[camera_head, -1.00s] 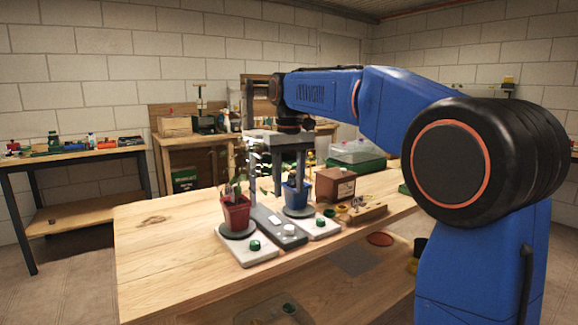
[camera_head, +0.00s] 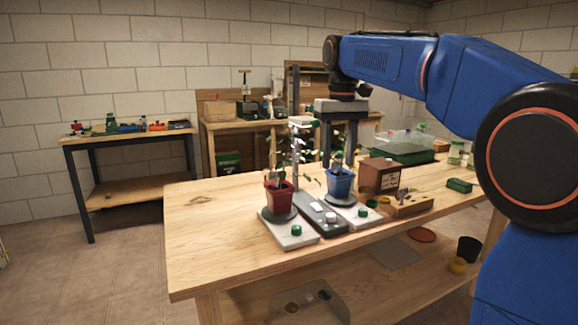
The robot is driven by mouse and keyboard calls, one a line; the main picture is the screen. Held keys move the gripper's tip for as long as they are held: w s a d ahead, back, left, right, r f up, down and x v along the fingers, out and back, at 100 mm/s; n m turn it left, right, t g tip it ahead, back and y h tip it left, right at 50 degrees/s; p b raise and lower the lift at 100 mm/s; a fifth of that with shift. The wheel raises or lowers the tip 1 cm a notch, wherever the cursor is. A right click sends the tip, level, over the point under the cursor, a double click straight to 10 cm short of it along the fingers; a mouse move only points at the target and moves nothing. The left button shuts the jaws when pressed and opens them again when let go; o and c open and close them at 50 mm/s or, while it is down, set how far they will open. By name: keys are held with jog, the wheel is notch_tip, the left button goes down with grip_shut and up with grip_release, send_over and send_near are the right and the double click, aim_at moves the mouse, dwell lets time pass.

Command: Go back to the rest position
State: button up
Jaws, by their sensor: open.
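My blue arm (camera_head: 390,60) reaches in from the right over the wooden table. My gripper (camera_head: 338,160) points down, with its two grey fingers apart. It is open and hangs just above or behind the blue pot (camera_head: 340,184), around the height of the plant's leaves. I cannot tell the exact gap. The blue pot stands upright on a dark disc on a pale plate. A red pot (camera_head: 280,197) with a leafy plant stands upright to the left, on a similar disc and plate.
A grey box with a post (camera_head: 317,215) stands between the pots. A brown box (camera_head: 380,175), a wooden block (camera_head: 408,206) and a green tray with a clear cover (camera_head: 402,150) are to the right. The left part of the table (camera_head: 215,225) is bare.

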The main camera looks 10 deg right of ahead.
jog(key=s+d+f+m+t, duration=0.1)
jog(key=s+d+f+t, duration=0.1)
jog(key=s+f, duration=1.1)
jog(key=s+d+f+t, duration=0.2)
jog(key=s+d+f, duration=0.2)
jog(key=s+f, duration=1)
jog(key=s, duration=0.5)
jog(key=shift+s+d+m+t, duration=0.3)
jog(key=shift+m, duration=0.1)
